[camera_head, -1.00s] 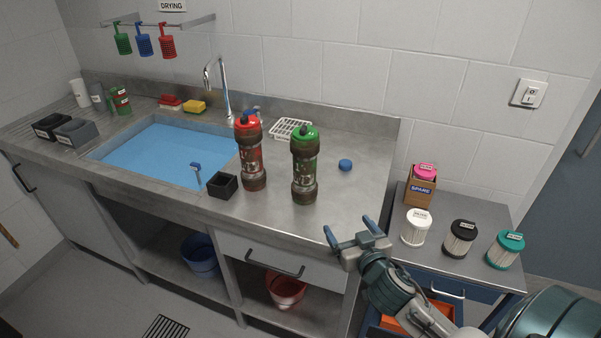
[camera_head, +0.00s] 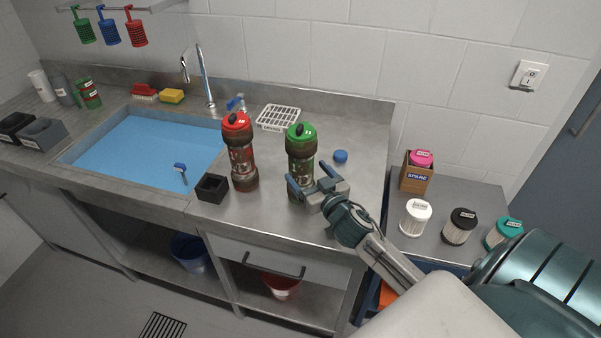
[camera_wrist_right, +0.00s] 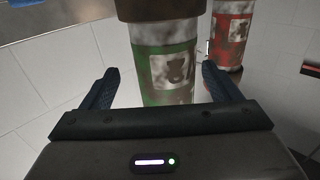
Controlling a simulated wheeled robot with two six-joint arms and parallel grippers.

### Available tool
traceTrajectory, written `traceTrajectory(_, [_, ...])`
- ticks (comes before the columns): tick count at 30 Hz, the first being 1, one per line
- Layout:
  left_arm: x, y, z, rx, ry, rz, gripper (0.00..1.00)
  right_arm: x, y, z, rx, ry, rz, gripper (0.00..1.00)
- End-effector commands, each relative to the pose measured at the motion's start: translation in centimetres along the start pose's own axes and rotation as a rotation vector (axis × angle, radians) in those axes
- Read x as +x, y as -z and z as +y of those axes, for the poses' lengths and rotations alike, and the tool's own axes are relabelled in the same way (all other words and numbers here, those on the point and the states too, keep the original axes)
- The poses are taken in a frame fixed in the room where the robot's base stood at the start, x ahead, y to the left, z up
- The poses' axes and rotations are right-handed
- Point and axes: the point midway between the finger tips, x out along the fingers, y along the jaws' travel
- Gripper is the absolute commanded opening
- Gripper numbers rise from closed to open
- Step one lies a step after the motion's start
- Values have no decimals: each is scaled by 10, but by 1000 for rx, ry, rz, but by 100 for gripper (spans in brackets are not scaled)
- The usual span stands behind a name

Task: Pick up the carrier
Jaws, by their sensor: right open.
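A green-capped carrier (camera_head: 301,146), dirty and with dark bands, stands upright on the steel counter. A red-capped carrier (camera_head: 241,152) stands upright to its left. The red carrier (camera_wrist_right: 232,35) shows behind on the right there. My left gripper is not in view.
A black open box (camera_head: 212,188) sits by the red carrier near the counter's front edge. A white rack (camera_head: 278,117) and blue cap (camera_head: 340,156) lie behind. The water-filled sink (camera_head: 145,150) is left. Several filters and a SPARE box (camera_head: 416,180) stand right.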

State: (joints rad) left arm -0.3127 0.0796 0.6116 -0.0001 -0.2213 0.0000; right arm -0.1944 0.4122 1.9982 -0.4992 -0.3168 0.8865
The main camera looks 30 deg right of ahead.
Motion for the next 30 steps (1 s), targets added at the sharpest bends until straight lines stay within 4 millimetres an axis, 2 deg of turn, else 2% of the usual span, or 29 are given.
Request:
traceTrajectory(3, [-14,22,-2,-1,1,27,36,10,8,-3,4,-1,1,83])
traceTrajectory(7, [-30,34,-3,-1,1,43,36,25,12,-6,4,-1,0,83])
traceTrajectory(13, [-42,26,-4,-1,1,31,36,47,9,-7,2,-1,0,83])
traceTrajectory(22, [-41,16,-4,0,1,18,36,50,6,-7,0,0,0,83])
traceTrajectory(23, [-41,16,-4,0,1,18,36,50,6,-7,0,0,0,80])
traceTrajectory(30, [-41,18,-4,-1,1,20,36,50,6,-7,0,0,0,32])
